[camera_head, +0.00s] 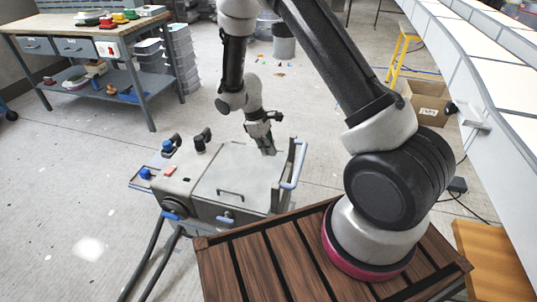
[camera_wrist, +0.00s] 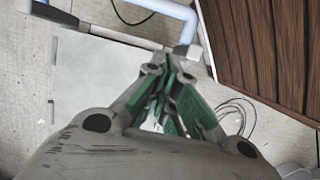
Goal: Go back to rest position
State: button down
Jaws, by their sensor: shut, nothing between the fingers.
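My gripper (camera_head: 270,146) hangs from my arm above the far right part of a grey machine (camera_head: 225,175), near its pale blue handle (camera_head: 297,163). In the wrist view my gripper (camera_wrist: 167,62) has its green-padded fingers drawn together at the tips, with nothing between them. The pale blue handle (camera_wrist: 160,8) shows just beyond the fingertips there. I cannot tell from these frames whether the fingers touch the machine.
The machine's control panel (camera_head: 160,172) has blue and red knobs. A workbench (camera_head: 90,45) with tools stands at the back left beside stacked grey bins (camera_head: 180,55). A cardboard box (camera_head: 428,103) and a yellow stool (camera_head: 402,50) are at the right. Open floor (camera_head: 80,200) lies at the left.

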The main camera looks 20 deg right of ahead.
jog(key=s+d+r+m+t+y, duration=0.1)
jog(key=s+d+r+m+t, duration=0.1)
jog(key=s+r, duration=0.6)
jog(key=s+d+r+m+t+y, duration=0.1)
jog(key=s+d+r+m, duration=0.4)
jog(key=r, duration=1.2)
jog(key=s+d+r+m+t, duration=0.3)
jog(key=s+d+r, duration=0.1)
jog(key=s+r, duration=0.7)
jog(key=shift+s+d+r+m+y, duration=0.3)
jog(key=shift+d+r+m+y, duration=0.1)
jog(key=shift+r, duration=0.45)
jog(key=shift+a, duration=0.1)
